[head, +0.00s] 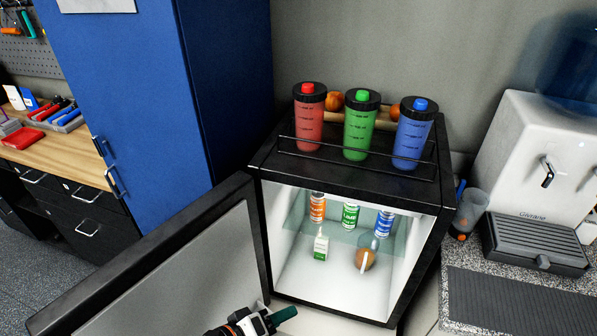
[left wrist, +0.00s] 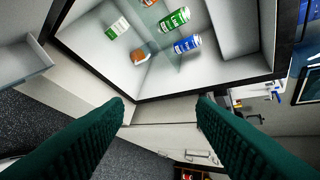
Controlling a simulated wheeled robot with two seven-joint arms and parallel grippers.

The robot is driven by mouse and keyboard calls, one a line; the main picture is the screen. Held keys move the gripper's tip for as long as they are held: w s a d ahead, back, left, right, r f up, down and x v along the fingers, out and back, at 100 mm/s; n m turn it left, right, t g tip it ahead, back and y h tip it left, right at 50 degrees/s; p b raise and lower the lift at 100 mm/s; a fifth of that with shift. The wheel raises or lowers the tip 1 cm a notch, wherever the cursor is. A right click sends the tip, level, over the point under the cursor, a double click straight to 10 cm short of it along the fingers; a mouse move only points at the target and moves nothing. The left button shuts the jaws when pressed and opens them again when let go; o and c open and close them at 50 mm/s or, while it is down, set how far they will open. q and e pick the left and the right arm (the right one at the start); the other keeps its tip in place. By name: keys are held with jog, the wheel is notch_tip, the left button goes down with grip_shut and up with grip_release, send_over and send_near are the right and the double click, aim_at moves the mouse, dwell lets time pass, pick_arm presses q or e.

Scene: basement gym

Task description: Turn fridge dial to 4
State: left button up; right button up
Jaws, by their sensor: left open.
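The small black fridge (head: 352,178) stands with its door (head: 180,275) swung open to the left. Its lit white interior (head: 300,275) holds several small items. I cannot make out a dial or its numbers in either view. My left gripper (head: 270,321) is at the bottom edge of the head view, low in front of the fridge opening and beside the open door. In the left wrist view its two green fingers (left wrist: 163,103) are spread apart with nothing between them, and the fridge interior (left wrist: 230,40) lies beyond them. My right gripper is not in view.
Three shaker bottles, red (head: 309,118), green (head: 360,125) and blue (head: 412,132), stand on the fridge top. Inside are cans (head: 350,215), a small carton (head: 321,246) and a round brown item (head: 365,259). A water dispenser (head: 530,150) is right; a blue locker (head: 140,80) is left.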

pick_arm(q)
jog(key=w+d+r+n+t+h, duration=0.35)
jog(key=w+r+n+t, duration=0.45)
jog(key=w+r+n, duration=0.45)
jog(key=w+d+f+n+t+y+b, duration=0.1)
jog(key=w+n+y, duration=0.7)
jog(key=w+n, duration=1.1)
jog(key=shift+w+f+t+b, duration=0.3)
jog(key=shift+w+f+b, duration=0.4)
jog(key=shift+f, duration=0.35)
jog(key=shift+c, duration=0.5)
jog(key=c, duration=0.9)
